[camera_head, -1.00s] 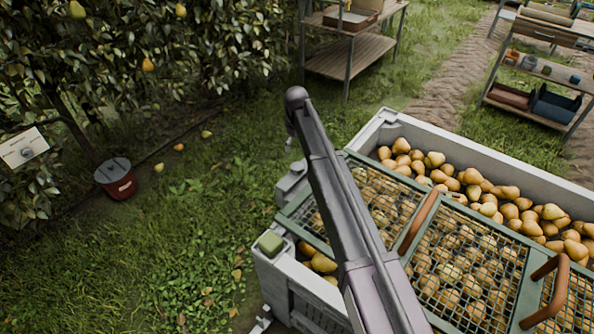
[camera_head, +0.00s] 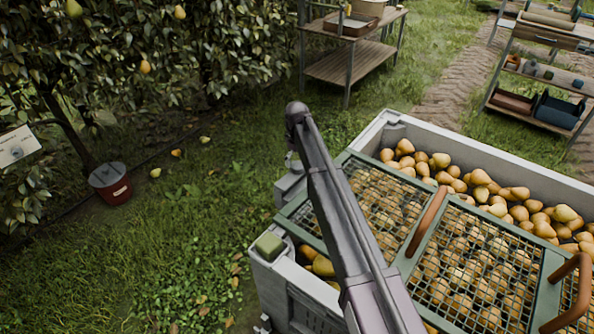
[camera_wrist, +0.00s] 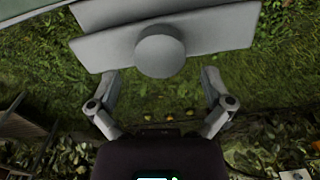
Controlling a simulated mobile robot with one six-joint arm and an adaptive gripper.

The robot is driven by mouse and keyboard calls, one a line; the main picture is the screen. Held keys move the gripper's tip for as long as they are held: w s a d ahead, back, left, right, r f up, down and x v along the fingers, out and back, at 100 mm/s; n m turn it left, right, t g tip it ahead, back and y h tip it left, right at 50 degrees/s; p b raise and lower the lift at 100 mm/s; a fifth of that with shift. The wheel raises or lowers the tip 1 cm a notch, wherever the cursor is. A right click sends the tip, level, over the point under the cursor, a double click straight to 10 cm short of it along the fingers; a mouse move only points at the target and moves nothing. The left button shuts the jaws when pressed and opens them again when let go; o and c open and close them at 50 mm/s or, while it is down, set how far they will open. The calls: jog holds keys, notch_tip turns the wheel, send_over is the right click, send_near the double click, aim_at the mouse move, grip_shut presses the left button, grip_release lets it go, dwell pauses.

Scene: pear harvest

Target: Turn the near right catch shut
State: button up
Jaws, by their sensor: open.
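A pale grey pear bin (camera_head: 476,150) stands at the right in the head view, with a green-framed mesh lid (camera_head: 405,262) partly over it. In the wrist view, a round grey knob (camera_wrist: 160,52) sits on grey bars (camera_wrist: 222,28). It looks like a catch, but I cannot tell which one or whether it is turned. My gripper (camera_wrist: 160,82) is open and empty, its fingers spread to either side just below the knob in the picture. No contact shows. In the head view my arm hides part of the lid and bin, and the gripper is mostly hidden.
The lid has brown handles (camera_head: 427,221). A red bucket (camera_head: 111,185) stands on the grass at left, near fallen pears. A wooden shelf table (camera_head: 350,65) stands behind. Grass left of the bin is open.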

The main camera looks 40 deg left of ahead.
jog(key=shift+f+b, duration=1.15)
jog(key=shift+f, duration=0.3)
jog(key=c, duration=1.3)
